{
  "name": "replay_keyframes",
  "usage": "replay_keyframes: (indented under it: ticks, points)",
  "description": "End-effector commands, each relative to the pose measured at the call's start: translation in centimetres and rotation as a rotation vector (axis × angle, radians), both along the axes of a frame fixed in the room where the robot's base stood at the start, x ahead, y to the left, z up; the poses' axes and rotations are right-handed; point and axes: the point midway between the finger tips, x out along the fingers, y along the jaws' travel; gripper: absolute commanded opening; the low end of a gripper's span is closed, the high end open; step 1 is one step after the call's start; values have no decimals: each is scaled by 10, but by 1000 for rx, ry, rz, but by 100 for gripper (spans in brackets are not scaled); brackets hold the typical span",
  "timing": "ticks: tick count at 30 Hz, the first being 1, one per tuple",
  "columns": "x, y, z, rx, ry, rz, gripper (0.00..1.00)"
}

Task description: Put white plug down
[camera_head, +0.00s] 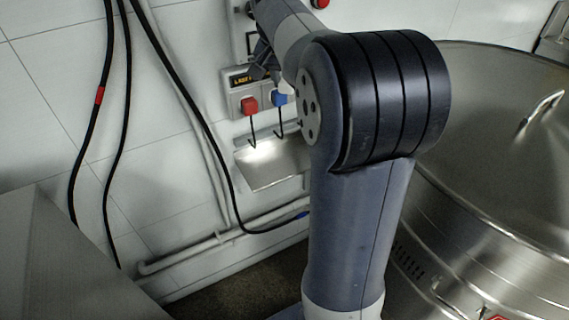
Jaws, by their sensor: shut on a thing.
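My gripper (262,66) shows as a small dark shape at the end of my arm, close to the wall and just above the socket box. My arm partly covers it. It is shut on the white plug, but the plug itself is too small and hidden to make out. The socket box (236,80) has a lit yellow label, with a red plug (249,104) and a blue plug (280,97) on its front. A steel shelf (270,168) is fixed to the wall below the box.
A large steel vessel (500,130) fills the right side. Black cables (127,120) hang down the tiled wall at left, and one ends in a blue tip (303,215) near the low pipe (190,250). A grey surface (60,270) is at lower left.

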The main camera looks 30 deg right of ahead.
Motion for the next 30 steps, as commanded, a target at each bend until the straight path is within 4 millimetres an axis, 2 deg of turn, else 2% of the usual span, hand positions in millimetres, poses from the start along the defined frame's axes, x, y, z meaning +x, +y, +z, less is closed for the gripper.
replay_keyframes:
  ticks: [1,3,21,25,30]
  points:
    - [-1,0,-16,2,7,0,0]
    - [-1,1,-36,2,7,0,0]
    - [-1,1,-195,4,7,0,0]
    - [0,1,-214,4,4,0,0]
    - [0,1,-224,4,2,-1,0]
